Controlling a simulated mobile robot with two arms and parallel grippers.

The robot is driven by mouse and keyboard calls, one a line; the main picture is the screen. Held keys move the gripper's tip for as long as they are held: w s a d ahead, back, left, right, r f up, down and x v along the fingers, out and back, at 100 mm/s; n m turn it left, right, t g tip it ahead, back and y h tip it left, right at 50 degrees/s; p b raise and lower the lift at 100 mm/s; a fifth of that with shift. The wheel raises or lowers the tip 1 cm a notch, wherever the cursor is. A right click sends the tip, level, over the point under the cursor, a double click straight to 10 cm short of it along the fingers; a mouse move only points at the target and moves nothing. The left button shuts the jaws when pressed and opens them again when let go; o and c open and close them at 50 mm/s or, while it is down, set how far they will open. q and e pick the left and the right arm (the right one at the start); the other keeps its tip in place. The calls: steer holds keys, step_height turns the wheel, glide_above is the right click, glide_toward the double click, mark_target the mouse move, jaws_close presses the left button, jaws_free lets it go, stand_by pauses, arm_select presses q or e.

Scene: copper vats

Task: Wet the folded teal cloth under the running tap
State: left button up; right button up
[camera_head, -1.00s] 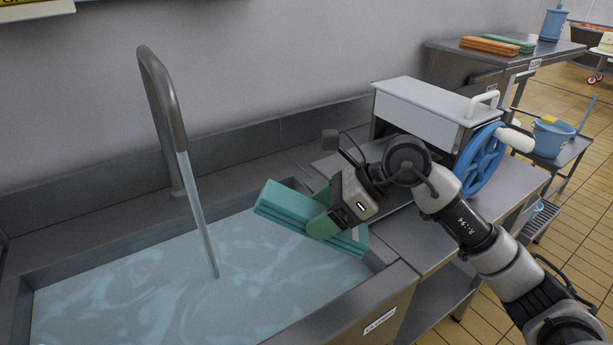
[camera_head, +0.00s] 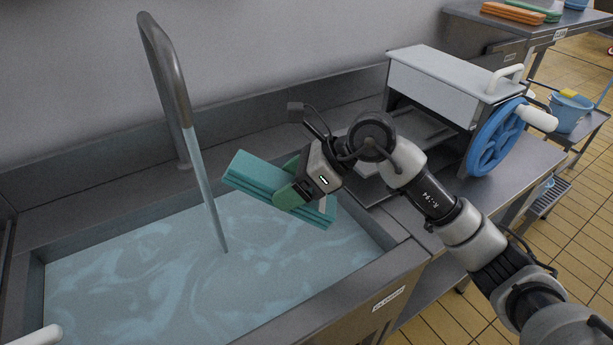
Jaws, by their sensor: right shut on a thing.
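The folded teal cloth (camera_head: 250,175) is held over the right part of the sink (camera_head: 405,262), above the water. My right gripper (camera_head: 300,193) is shut on the cloth near its right half. The cloth's left end is close to the tap stream (camera_head: 207,195) but appears to be to the right of it, apart. The curved grey tap (camera_head: 168,75) stands at the sink's back edge and water runs from its mouth into the basin. My left gripper does not show.
A white-lidded box with a blue hand wheel (camera_head: 495,138) stands on the counter right of the sink. Orange cloths (camera_head: 512,13) and a green cloth (camera_head: 540,8) lie on a far table. A blue bucket (camera_head: 568,112) stands on a cart. Grey wall rises behind.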

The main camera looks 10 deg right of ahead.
mark_target(279, 182)
steer(key=a, duration=0.2)
steer(key=shift+w+a+f, duration=0.25)
steer(key=shift+a, duration=0.5)
steer(key=shift+w+a+f, duration=0.1)
steer(key=shift+a+f, duration=0.1)
steer(key=shift+a, duration=0.4)
steer(key=shift+w+a+f, duration=0.1)
steer(key=shift+a+f, duration=0.05)
steer(key=shift+a, duration=0.45)
steer(key=shift+w+a+f+b, duration=0.15)
steer(key=shift+a+b, duration=0.25)
steer(key=shift+a, duration=0.4)
steer(key=shift+w, duration=0.55)
steer(key=shift+s, duration=0.2)
